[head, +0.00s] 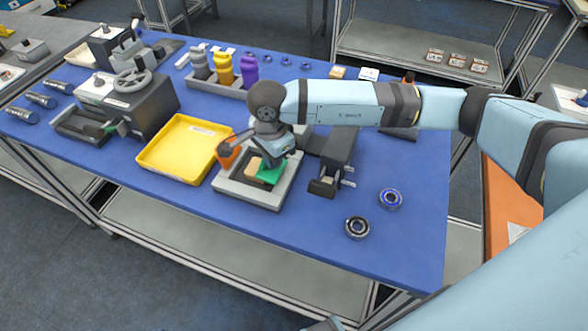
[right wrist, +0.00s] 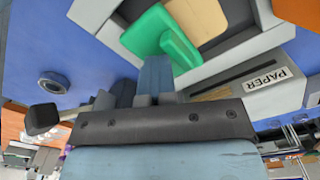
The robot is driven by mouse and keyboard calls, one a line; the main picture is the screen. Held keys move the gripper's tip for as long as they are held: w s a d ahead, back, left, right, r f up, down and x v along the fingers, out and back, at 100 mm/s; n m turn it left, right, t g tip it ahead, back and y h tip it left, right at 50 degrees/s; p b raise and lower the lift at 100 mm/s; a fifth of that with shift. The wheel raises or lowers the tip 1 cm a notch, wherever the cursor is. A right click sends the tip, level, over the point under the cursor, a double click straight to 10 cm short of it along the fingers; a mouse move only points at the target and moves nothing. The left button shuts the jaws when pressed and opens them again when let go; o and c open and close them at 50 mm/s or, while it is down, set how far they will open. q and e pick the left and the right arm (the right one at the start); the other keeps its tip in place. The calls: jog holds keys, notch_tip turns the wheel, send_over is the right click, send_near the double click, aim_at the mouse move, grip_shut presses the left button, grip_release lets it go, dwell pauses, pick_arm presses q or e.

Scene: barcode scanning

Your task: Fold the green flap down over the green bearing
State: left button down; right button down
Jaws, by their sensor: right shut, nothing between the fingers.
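The green flap (head: 269,173) stands at the right side of a grey box-like fixture (head: 226,190) on the blue table. It also shows in the right wrist view (right wrist: 160,35), as a bent green piece beside a tan block (right wrist: 198,18). My right gripper (head: 277,156) is above the fixture, with its fingers close to the flap. In the right wrist view its fingers (right wrist: 155,75) are shut and empty, near the flap's lower edge; I cannot tell whether they touch it. I cannot make out a green bearing. My left gripper is not in view.
A yellow tray (head: 180,150) stands left of the fixture, with an orange piece (head: 228,152) between them. A grey device (head: 335,158) stands close on the right. Two loose bearings (head: 391,198) (head: 356,228) lie farther right.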

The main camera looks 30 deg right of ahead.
jog(key=shift+w+a+r, duration=0.25)
jog(key=shift+r, duration=0.4)
jog(key=shift+s+d+r, duration=0.2)
jog(key=shift+s+d, duration=0.05)
jog(key=shift+s, duration=0.05)
jog(key=shift+s+d+r+p, duration=0.15)
jog(key=shift+s+d, duration=0.05)
jog(key=shift+s, duration=0.2)
jog(key=shift+s+d+r+p, duration=0.15)
jog(key=shift+s+d, duration=0.05)
jog(key=shift+s, duration=0.2)
jog(key=shift+s+d+r, duration=0.2)
jog(key=shift+s+d, duration=0.55)
jog(key=shift+d, duration=0.15)
notch_tip(320, 180, up, 9)
jog(key=s+d+p, duration=0.1)
jog(key=s+p, duration=0.1)
jog(key=p, duration=0.1)
jog(key=shift+d, duration=0.4)
